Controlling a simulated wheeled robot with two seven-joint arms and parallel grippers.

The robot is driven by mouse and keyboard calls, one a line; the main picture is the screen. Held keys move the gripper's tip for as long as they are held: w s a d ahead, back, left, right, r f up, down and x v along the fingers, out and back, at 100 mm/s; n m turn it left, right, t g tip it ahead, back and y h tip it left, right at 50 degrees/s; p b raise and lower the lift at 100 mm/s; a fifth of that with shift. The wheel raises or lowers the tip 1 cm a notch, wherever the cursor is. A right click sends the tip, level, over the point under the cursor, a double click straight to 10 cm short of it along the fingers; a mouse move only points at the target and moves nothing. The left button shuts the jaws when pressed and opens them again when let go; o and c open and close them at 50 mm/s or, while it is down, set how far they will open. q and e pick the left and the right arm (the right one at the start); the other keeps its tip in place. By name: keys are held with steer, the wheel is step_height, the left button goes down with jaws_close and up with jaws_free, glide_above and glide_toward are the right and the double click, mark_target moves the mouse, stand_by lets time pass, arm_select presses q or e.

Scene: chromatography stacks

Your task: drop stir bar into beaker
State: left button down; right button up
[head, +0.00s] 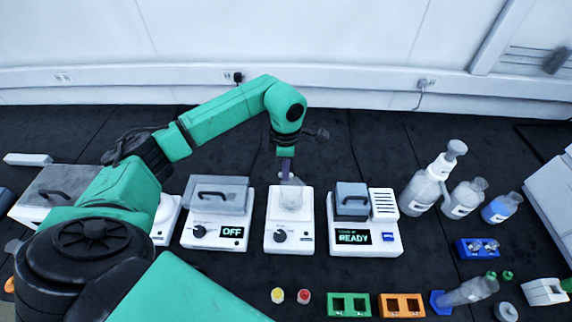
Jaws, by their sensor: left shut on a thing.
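A clear glass beaker (293,199) stands upright on a white stirrer plate (290,237) with a dark knob, near the middle of the head view. My left arm reaches over from the left and points down there. My left gripper (286,177) is shut, with its narrow fingers at the beaker's mouth. The stir bar between its fingers is too small to make out. I cannot tell whether the fingertips are above the rim or just inside it. My right gripper is not in view.
A lidded device reading OFF (216,210) stands left of the stirrer, and a device reading READY (362,221) stands right. Bottles (425,190) stand farther right. Yellow (277,295) and red (304,296) caps and small green (348,305) and orange (402,306) racks lie in front.

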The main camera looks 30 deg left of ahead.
arm_select(q)
steer(key=shift+w+f, duration=0.1)
steer(key=c, duration=0.8)
jaws_free()
steer(key=shift+s+r, duration=0.25)
steer(key=shift+s, duration=0.15)
steer(key=shift+w, duration=0.1)
steer(key=shift+w+f, duration=0.1)
step_height(320, 180, up, 15)
steer(key=shift+f+b, duration=0.15)
steer(key=shift+b, duration=0.8)
